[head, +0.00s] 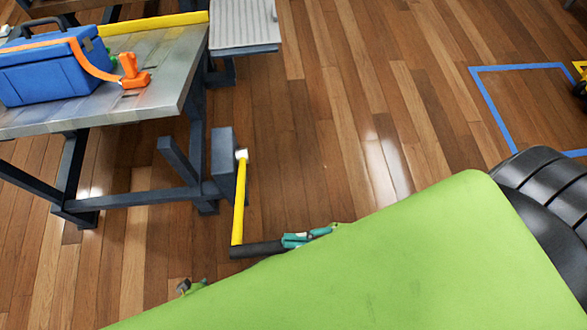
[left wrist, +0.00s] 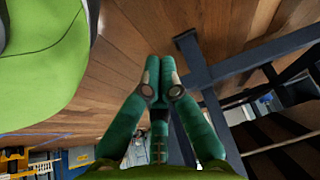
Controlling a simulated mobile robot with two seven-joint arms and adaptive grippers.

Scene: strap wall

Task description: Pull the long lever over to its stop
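The long lever (head: 239,200) is a yellow bar. Its upper end meets a white hub (head: 241,155) on a dark grey box beside the workbench. Its lower end carries a black grip (head: 256,249) that sticks out to the right. My right gripper (head: 291,240), teal, is at the right end of the grip; whether its fingers are closed around it is unclear. My left gripper (head: 184,287) is low at the left, apart from the lever and mostly hidden by my green body. In the left wrist view its green fingers (left wrist: 159,80) meet at the tips with nothing between them.
The workbench (head: 140,107) at the upper left carries a blue toolbox (head: 45,75) with an orange strap and an orange clamp-like piece (head: 132,72). Dark bench legs stand left of the lever. Wood floor is clear to the right, up to blue floor tape (head: 492,108).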

